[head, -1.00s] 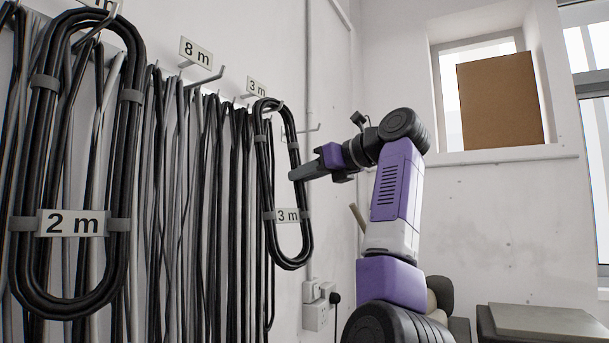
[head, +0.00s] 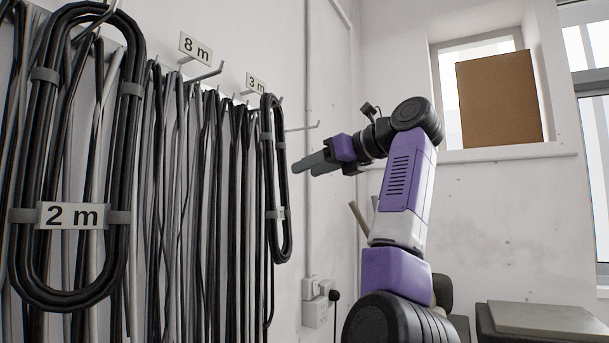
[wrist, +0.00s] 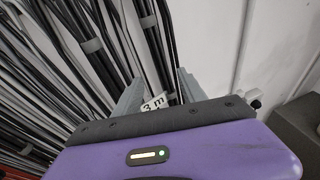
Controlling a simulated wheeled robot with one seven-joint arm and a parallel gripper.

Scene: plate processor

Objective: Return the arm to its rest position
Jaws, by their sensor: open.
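My gripper (head: 314,165) is open and empty in the head view. Its fingers point left toward the cable wall. Whether the fingers touch the bundle there is hard to tell.
A 2 m cable bundle (head: 75,160) hangs at the left. Many loose cables (head: 190,190) line the wall. An empty-looking hook (head: 303,127) sticks out above my gripper. A brown board (head: 499,98) stands in the window. A grey-topped box (head: 545,318) is at lower right.

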